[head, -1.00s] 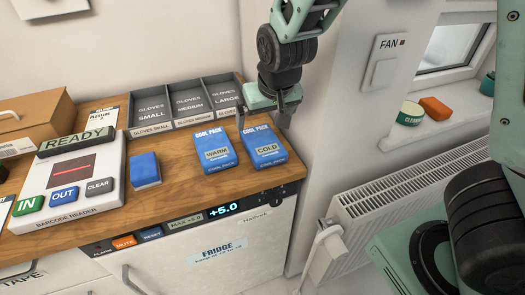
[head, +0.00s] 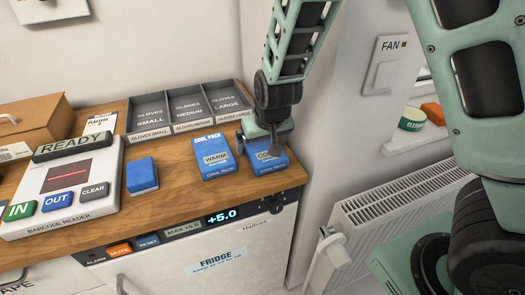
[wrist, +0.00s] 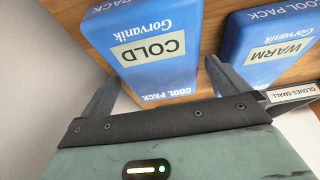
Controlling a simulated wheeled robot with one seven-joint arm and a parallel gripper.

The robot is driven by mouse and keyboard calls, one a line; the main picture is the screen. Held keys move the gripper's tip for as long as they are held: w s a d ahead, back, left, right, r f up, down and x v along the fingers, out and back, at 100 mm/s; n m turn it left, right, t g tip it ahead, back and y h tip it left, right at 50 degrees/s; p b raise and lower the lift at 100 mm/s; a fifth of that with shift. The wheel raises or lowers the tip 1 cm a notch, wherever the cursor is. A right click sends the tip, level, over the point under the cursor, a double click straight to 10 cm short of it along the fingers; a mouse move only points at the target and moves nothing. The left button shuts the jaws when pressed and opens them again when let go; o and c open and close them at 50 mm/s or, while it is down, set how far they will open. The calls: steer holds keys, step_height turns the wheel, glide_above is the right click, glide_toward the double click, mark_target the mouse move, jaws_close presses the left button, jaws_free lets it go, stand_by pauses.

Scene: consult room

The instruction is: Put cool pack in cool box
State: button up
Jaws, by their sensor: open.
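The blue cool pack labelled COLD (head: 272,168) lies on the wooden counter near its right end. My gripper (head: 258,148) is directly over it, open and pointing down, hiding part of its label. In the wrist view the COLD pack (wrist: 152,68) lies between the two spread fingers, which are not closed on it. A second blue cool pack labelled WARM (head: 214,172) lies just to the left on the counter; it also shows at the right of the wrist view (wrist: 270,50). I cannot see a cool box in either view.
Grey glove trays (head: 190,105) stand behind the packs. A barcode reader (head: 70,185) and a small blue block (head: 142,175) are to the left. The wall is close on the right, with a radiator (head: 400,205) beyond. A fridge (head: 215,250) is below the counter.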

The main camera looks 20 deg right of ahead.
steer(key=shift+c, duration=0.3)
steer(key=shift+r, duration=0.1)
steer(key=c, duration=1.2)
